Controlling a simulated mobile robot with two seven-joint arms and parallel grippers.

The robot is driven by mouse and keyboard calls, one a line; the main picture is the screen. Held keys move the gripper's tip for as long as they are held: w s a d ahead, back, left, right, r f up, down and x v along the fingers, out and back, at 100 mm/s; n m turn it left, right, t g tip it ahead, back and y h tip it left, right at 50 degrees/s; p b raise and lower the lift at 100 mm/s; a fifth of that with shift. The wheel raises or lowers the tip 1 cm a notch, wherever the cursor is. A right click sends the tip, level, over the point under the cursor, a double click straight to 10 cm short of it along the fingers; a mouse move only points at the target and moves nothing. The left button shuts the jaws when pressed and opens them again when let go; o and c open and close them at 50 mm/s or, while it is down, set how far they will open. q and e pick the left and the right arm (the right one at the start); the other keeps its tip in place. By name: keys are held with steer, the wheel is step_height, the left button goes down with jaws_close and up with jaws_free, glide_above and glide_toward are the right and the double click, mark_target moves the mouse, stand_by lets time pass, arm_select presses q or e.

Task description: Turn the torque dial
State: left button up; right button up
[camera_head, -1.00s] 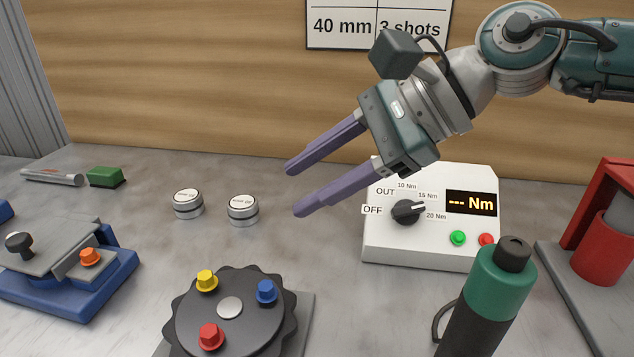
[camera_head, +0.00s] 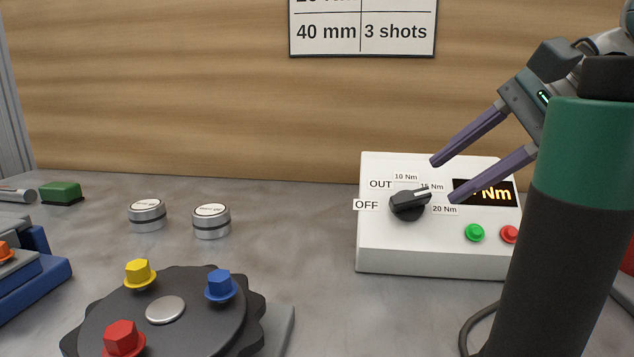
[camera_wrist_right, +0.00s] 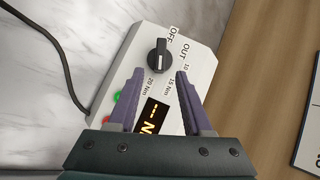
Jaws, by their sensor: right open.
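The black torque dial (camera_head: 409,205) sits on the white control box (camera_head: 385,250), with OFF, 10 Nm, 15 Nm and 20 Nm labels around it. Its pale pointer mark aims right, between the 15 Nm and 20 Nm labels. My right gripper (camera_head: 442,180) is open, its two purple fingers pointing left toward the dial and apart from it. In the right wrist view the dial (camera_wrist_right: 158,61) lies just beyond and between the open fingertips (camera_wrist_right: 159,72). The display (camera_head: 485,193) is partly hidden by a finger. My left gripper is not in view.
A green button (camera_head: 475,232) and a red button (camera_head: 509,234) are on the box. A dark turntable (camera_head: 200,320) with coloured bolts and two silver discs (camera_head: 211,221) lie left.

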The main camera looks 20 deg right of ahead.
mark_target(428, 191)
steer(key=shift+x, duration=2.65)
jaws_close()
